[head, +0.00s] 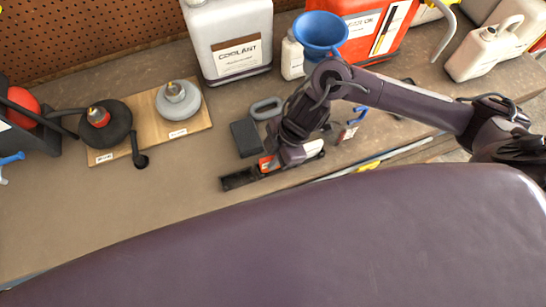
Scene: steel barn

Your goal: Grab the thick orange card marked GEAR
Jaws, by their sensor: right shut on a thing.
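My right gripper (291,156) reaches down over the bench, its arm coming in from the right. It is shut on an orange card (265,164), which shows just left of the fingers. The fingers hide much of the card, and I cannot read a GEAR mark on it. A dark, low holder (238,179) lies directly below and left of the card; I cannot tell whether the card still touches it. A white piece (313,149) shows just right of the fingers. My left gripper is not in view.
A dark block (246,138) and a grey ring-shaped handle (266,108) lie close behind the gripper. A coolant jug (231,43), a blue funnel (320,31) and a red-orange can (374,22) stand at the back. A wooden board (149,130) holds two rounded items. The bench's front left is clear.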

